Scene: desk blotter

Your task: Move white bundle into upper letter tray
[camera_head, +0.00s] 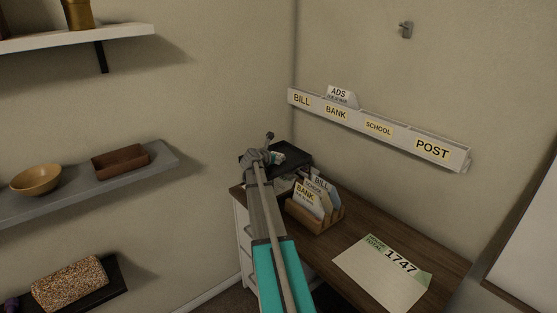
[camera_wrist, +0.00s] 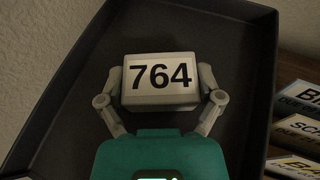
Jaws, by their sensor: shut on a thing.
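The white bundle (camera_wrist: 160,94), marked 764, sits between the two fingers of my gripper (camera_wrist: 161,80) in the wrist view. The fingers are shut on its left and right sides. Behind and around it is the dark floor of a black letter tray (camera_wrist: 243,65) with raised walls. I cannot tell whether the bundle touches the tray floor or hangs above it. In the head view my gripper (camera_head: 268,155) is at the black tray (camera_head: 296,157) at the desk's far left corner, and my arm hides part of it.
A wooden holder (camera_head: 322,219) with labelled cards stands right of the tray. A sheet marked 1747 (camera_head: 380,278) lies on the desk (camera_head: 440,262). A labelled wall rack (camera_head: 390,138) hangs above. Walls stand close behind and left. Shelves (camera_head: 75,190) are on the left.

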